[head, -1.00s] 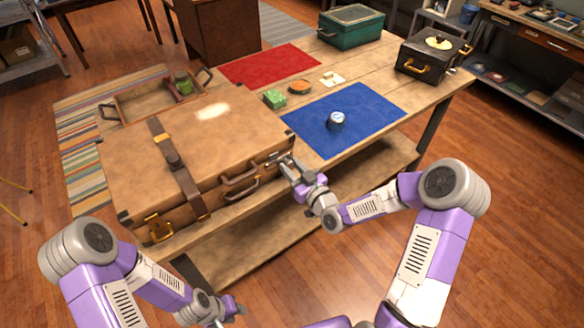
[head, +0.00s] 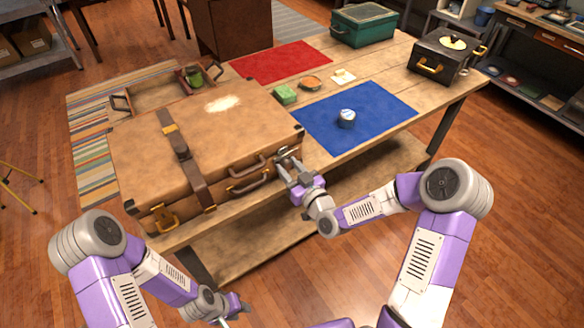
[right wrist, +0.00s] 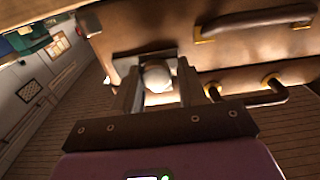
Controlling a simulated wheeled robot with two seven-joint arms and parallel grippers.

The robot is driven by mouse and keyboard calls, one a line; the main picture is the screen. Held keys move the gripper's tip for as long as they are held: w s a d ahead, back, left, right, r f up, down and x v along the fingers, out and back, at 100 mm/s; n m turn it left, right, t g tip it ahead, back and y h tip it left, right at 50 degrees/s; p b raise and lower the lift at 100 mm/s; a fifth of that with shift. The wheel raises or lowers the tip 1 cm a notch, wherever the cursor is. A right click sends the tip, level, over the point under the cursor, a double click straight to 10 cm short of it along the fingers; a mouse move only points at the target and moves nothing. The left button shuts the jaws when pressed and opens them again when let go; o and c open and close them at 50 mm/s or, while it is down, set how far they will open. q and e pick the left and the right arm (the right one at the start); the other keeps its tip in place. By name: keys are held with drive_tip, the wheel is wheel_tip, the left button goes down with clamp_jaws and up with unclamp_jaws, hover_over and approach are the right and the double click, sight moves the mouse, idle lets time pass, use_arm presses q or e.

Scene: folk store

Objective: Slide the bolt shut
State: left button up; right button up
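A large brown suitcase (head: 205,135) lies on the wooden table, with a strap and latches. A small metal bolt with a round pale knob (right wrist: 157,77) sits on a plate (right wrist: 185,62) on the case's side, seen in the right wrist view. In the head view this spot is near the case's front right corner, largely hidden by my gripper. My right gripper (head: 284,161) is at the bolt, its fingers open on either side of the knob; gaps seem to show beside it. My left gripper (head: 233,311) is low at the front, away from the case; its fingers are unclear.
Brown handles (head: 248,178) stick out from the case near my right gripper. A blue mat (head: 385,100) with a small round tin (head: 346,118) lies to the right. A black box (head: 440,62), green case (head: 363,25) and red mat (head: 280,62) are farther back. A wooden tray (head: 150,98) sits behind the suitcase.

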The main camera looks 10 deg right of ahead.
drive_tip(key=o, duration=0.3)
drive_tip(key=shift+s, duration=0.1)
drive_tip(key=v, duration=0.7)
drive_tip(key=shift+s+p, duration=0.2)
drive_tip(key=shift+p, duration=0.2)
idle(0.3)
drive_tip(key=s+a+f+m+g+p, duration=0.3)
drive_tip(key=f+g, duration=0.4)
drive_tip(key=f, duration=0.6)
drive_tip(key=s+a+f+m+g+h, duration=0.1)
drive_tip(key=s+f+g, duration=0.3)
drive_tip(key=s, duration=0.4)
drive_tip(key=s+a+f+m+g+h, duration=0.1)
drive_tip(key=s+f+m+g, duration=0.1)
drive_tip(key=s+f+g, duration=0.3)
drive_tip(key=s+f+p, duration=0.1)
drive_tip(key=s+f, duration=0.1)
drive_tip(key=s, duration=0.2)
drive_tip(key=shift+s+m+g, duration=0.25)
drive_tip(key=shift+m+g, duration=0.05)
drive_tip(key=shift+m, duration=0.1)
